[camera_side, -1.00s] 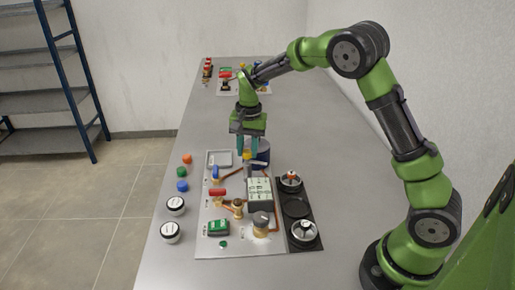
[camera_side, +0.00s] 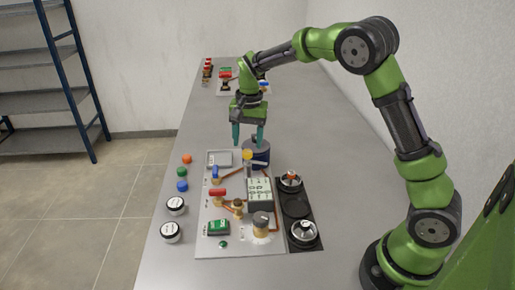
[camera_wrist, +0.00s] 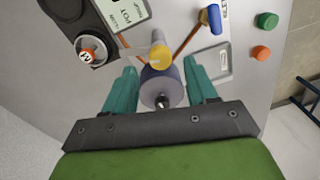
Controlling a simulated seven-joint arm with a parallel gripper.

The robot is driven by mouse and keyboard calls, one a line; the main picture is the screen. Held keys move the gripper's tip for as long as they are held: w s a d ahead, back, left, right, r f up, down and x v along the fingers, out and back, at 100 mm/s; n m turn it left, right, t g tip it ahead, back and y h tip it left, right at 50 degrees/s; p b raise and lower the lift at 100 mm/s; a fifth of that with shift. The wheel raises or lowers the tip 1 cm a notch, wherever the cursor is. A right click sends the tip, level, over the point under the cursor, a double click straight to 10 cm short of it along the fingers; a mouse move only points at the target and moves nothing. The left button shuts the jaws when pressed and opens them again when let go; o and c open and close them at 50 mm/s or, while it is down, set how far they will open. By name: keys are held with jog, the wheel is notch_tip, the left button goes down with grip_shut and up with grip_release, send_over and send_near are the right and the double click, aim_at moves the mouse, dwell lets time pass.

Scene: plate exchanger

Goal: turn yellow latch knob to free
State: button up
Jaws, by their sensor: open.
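The yellow latch knob (camera_side: 247,155) stands at the back of the grey panel, in front of a dark blue cylinder (camera_side: 258,153). In the wrist view the yellow knob (camera_wrist: 160,55) shows ahead of the cylinder (camera_wrist: 161,88), between the lines of my two teal fingers. My gripper (camera_side: 249,141) is open and empty, with its fingers wide apart, above and a little behind the knob. The fingers appear clear of the knob. Whether the knob sits at its free position cannot be told.
A blue handle (camera_side: 215,172), a red handle (camera_side: 217,193) and a green block (camera_side: 218,227) are on the panel's left. A white labelled box (camera_side: 259,191) stands in front of the knob. A shallow grey tray (camera_side: 219,158) lies left of it. The table behind is mostly clear.

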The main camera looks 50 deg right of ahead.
aim_at(250, 150)
notch_tip(250, 150, up, 14)
jog(key=shift+s+d+f, duration=0.15)
jog(key=shift+s+f, duration=0.05)
jog(key=shift+s, duration=0.05)
jog(key=s+a+f+n+t, duration=0.1)
jog(key=s+a+n+t, duration=0.2)
jog(key=s, duration=0.8)
jog(key=s+a+f+n+t+y, duration=0.1)
jog(key=s+a+n+t, duration=0.2)
jog(key=s, duration=0.9)
jog(key=shift+a+f+n+t+y, duration=0.15)
jog(key=shift+a+n+t+y, duration=0.15)
jog(key=shift+a+n, duration=0.35)
jog(key=shift+s, duration=0.1)
jog(key=shift+c, duration=0.2)
